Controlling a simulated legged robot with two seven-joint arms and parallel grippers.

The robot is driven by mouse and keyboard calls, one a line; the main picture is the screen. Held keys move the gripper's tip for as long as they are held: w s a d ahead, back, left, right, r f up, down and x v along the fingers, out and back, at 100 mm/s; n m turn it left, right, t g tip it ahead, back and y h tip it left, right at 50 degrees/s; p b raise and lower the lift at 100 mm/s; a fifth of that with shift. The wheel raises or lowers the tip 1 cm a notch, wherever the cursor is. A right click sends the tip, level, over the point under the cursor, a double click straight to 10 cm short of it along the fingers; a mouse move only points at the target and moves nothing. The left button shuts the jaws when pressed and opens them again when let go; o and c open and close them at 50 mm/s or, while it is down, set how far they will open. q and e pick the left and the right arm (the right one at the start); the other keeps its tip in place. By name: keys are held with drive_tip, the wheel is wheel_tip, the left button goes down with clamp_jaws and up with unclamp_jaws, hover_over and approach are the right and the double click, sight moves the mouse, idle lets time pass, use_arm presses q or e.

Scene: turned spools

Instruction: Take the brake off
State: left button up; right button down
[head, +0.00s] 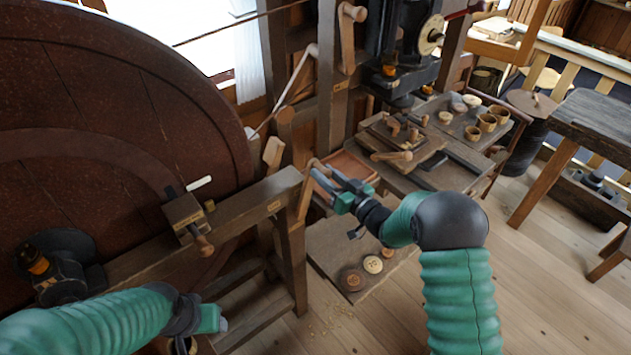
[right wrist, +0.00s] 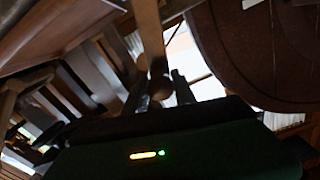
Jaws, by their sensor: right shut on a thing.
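A light wooden lever (head: 305,196) stands at the right end of the wheel's bench frame. My right gripper (head: 320,176) is at the lever's upper end and shut on it. In the right wrist view a wooden bar (right wrist: 149,30) with a rounded end comes down between the fingers of my right gripper (right wrist: 165,88). The large dark red wheel (head: 110,100) fills the left of the head view. I cannot tell whether a brake touches it. My left gripper (head: 215,322) hangs low in front of the bench frame, apart from the lever; its fingers are mostly hidden.
The heavy wooden beam (head: 225,225) runs in front of the wheel and carries a small wooden block (head: 184,214). A low shelf (head: 335,250) holds round wooden discs. A bench with cups (head: 487,123) and a tray stands behind my right arm.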

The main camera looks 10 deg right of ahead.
drive_tip(key=shift+w+d+f, duration=0.3)
drive_tip(key=shift+w+d, duration=0.05)
drive_tip(key=shift+d, duration=0.3)
drive_tip(key=c, duration=1.3)
unclamp_jaws()
drive_tip(key=shift+o, duration=1.3)
drive_tip(key=shift+d+f, duration=0.1)
drive_tip(key=shift+w, duration=0.1)
drive_tip(key=shift+d, duration=0.1)
drive_tip(key=b+v, duration=0.2)
drive_tip(key=v, duration=1.4)
drive_tip(key=shift+s+d+b, duration=0.15)
drive_tip(key=shift+s+b, duration=0.2)
